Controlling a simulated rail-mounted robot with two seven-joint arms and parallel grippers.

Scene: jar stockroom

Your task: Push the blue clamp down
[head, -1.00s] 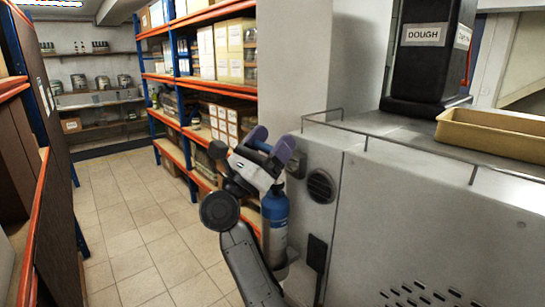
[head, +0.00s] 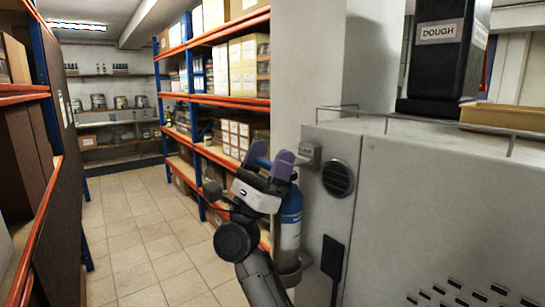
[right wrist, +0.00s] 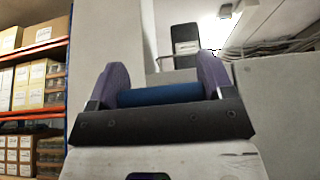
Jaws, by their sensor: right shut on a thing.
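My right gripper (head: 270,162) has two purple fingers and is shut on the blue clamp (head: 261,161), beside the grey machine. In the right wrist view the clamp (right wrist: 160,95) is a blue bar running crosswise between the purple fingers (right wrist: 160,85). A blue cylinder (head: 290,222) with a white label stands upright in a holder on the machine's side, just below and behind the gripper. The gripper hides part of the cylinder's top and most of the clamp's joint. My left gripper is not in view.
The grey machine (head: 430,200) fills the right side, with a low rail, a black box labelled DOUGH (head: 442,50) and a tan tray (head: 515,117) on top. Orange-and-blue shelves (head: 222,100) with boxes stand behind the gripper. The tiled aisle (head: 150,245) at left is clear.

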